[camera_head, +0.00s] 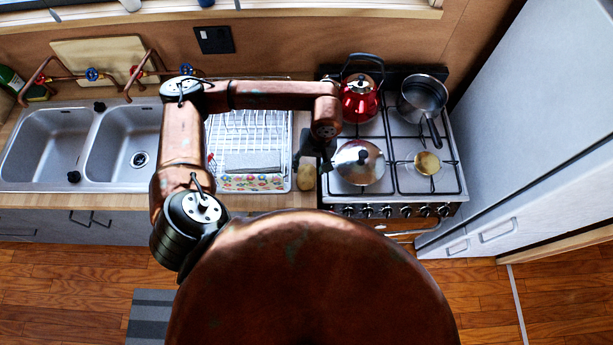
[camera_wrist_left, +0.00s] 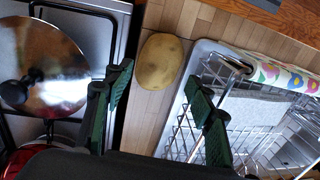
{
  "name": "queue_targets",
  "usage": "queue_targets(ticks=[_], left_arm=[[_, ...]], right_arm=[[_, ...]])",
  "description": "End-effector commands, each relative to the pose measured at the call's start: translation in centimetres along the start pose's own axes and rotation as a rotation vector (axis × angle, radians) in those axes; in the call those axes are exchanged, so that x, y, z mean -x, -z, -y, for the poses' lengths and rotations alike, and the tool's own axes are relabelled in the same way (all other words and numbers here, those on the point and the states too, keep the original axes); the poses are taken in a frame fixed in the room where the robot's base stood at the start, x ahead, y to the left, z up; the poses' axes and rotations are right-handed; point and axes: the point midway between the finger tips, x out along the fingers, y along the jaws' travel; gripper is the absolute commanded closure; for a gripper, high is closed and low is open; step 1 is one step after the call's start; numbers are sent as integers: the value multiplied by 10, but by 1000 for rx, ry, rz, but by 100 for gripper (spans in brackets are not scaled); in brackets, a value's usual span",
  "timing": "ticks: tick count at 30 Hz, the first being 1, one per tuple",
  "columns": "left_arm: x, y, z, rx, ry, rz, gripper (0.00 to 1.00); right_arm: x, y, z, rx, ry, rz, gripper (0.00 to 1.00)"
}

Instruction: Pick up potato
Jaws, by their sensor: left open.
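The potato (camera_head: 306,177) is a yellow-brown oval on the narrow strip of wooden counter between the dish rack and the stove. In the left wrist view the potato (camera_wrist_left: 159,61) lies ahead of the fingertips and between their lines, apart from both. My left gripper (camera_head: 312,154) is over the counter strip, just behind the potato in the head view. In the wrist view the left gripper (camera_wrist_left: 158,83) has its green-padded fingers spread wide with nothing between them. My right gripper does not show in either view.
A lidded pan (camera_head: 359,162), a red kettle (camera_head: 359,98), a pot (camera_head: 422,95) and a small round yellowish item (camera_head: 427,163) are on the stove (camera_head: 400,185). The dish rack (camera_head: 290,185) borders the strip at left. A double sink (camera_head: 45,145) lies further left.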

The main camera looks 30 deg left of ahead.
Motion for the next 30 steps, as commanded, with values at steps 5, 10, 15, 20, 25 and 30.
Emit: queue_targets(ticks=[5, 10, 15, 20, 25, 30], left_arm=[[-17, -1, 0, 1, 0, 2, 49], [-43, -1, 0, 1, 1, 3, 49], [-58, 0, -1, 0, 0, 0, 49], [-60, 0, -1, -1, 0, -1, 49], [-60, 0, -1, 0, 0, -1, 56], [-59, 0, -1, 0, 0, -1, 68]], right_arm=[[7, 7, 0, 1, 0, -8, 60], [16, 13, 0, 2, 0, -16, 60], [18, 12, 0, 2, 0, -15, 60], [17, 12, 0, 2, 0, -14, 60], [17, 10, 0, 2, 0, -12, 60], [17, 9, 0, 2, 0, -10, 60]])
